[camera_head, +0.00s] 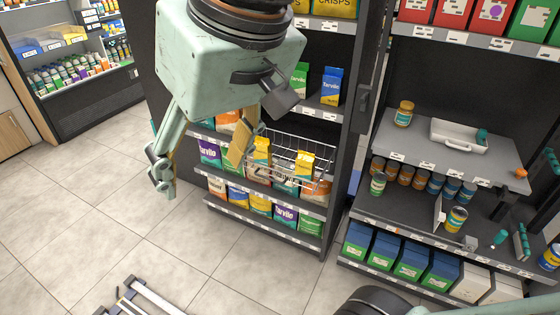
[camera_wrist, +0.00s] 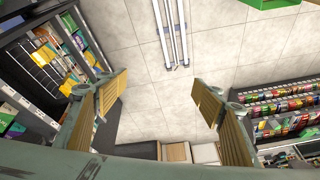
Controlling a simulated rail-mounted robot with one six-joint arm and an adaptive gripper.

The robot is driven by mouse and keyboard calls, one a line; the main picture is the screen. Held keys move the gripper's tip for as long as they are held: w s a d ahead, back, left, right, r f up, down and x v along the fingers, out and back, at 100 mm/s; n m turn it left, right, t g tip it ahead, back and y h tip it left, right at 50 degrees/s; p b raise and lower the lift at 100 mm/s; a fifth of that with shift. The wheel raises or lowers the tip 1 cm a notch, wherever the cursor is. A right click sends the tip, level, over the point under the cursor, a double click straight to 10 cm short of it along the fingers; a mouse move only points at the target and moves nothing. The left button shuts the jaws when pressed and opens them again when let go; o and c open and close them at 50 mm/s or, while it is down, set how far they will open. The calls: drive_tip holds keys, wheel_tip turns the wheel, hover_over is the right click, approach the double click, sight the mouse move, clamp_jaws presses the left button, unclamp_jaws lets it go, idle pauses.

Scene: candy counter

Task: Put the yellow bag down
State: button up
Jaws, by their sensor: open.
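Two yellow bags stand in a wire basket (camera_head: 290,143) on the middle shelf in the head view: one at the left (camera_head: 262,151) and one at the right (camera_head: 304,163). I cannot tell which one the task means. My gripper (camera_head: 201,166) hangs in front of the shelf, to the left of the basket. Its fingers are wide apart, with nothing between them. The right finger overlaps the left yellow bag's side of the basket in the picture; I cannot tell whether it touches. In the wrist view my gripper (camera_wrist: 160,100) is also empty, with floor between the fingers.
Lower shelves hold rows of coloured bags (camera_head: 260,203). On the right, a shelf unit carries jars (camera_head: 403,113), a white tray (camera_head: 459,136) and boxes (camera_head: 411,258). A dark upright (camera_head: 359,100) separates the units. Tiled floor (camera_head: 120,215) is open at the left.

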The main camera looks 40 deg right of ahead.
drive_tip(key=s+d+f+h, duration=0.1)
drive_tip(key=s+d, duration=0.1)
drive_tip(key=s, duration=0.5)
drive_tip(key=shift+s+d+f, duration=0.25)
drive_tip(key=shift+s+f, duration=0.05)
drive_tip(key=shift+f, duration=0.1)
